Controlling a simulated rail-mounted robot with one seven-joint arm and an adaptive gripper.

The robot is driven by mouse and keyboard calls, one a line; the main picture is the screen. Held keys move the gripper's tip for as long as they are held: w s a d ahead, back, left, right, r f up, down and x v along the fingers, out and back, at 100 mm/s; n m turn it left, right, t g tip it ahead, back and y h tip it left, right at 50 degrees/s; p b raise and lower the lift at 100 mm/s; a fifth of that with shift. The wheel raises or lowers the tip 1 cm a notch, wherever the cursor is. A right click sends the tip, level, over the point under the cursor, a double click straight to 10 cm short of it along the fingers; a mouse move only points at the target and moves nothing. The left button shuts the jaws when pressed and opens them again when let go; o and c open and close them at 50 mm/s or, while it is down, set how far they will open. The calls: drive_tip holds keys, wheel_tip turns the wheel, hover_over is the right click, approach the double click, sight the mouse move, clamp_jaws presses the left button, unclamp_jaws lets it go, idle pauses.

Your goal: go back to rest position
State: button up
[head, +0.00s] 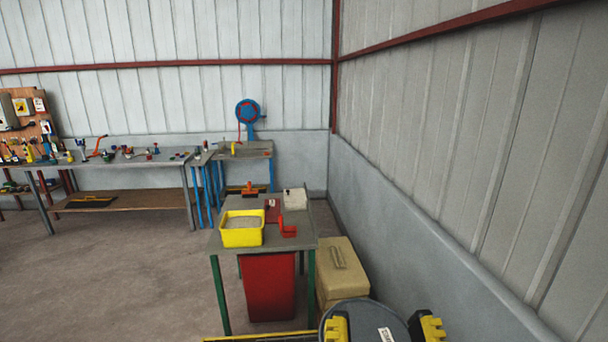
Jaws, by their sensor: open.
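A green-legged table (226,282) holds a yellow tray (242,238), red items and a pale box. A red bin (268,290) stands beneath; a beige case (340,262) stands beside it. Workbenches (125,164) line the back wall. The left floor (120,270) is clear.

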wheel_tip(320, 180, up, 24)
drive_tip(key=p, duration=2.1)
drive_tip(key=shift+r, duration=0.15)
